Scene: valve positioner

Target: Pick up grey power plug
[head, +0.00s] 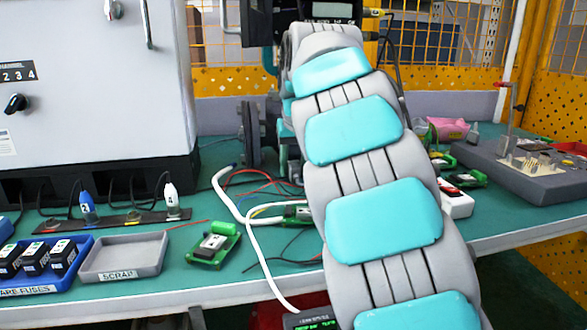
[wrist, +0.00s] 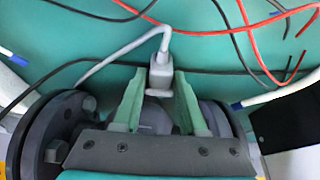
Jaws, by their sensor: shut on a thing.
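The grey power plug (wrist: 160,72) shows in the wrist view, upright in the picture between the two green fingers of my gripper (wrist: 161,88). My gripper is shut on it, one finger on each side. A light grey cable (wrist: 108,61) leaves the plug's far end and curves down to the left. In the head view my arm hides the plug and the fingertips. I cannot tell how far the plug is above the teal table (wrist: 215,50).
Red and black loose wires (wrist: 245,28) lie just beyond the plug. A grey scrap tray (head: 124,276), a blue fuse tray (head: 78,285) and a green board (head: 213,244) stand at left. A large grey cabinet (head: 90,80) is behind. A grey panel (head: 520,178) stands at right.

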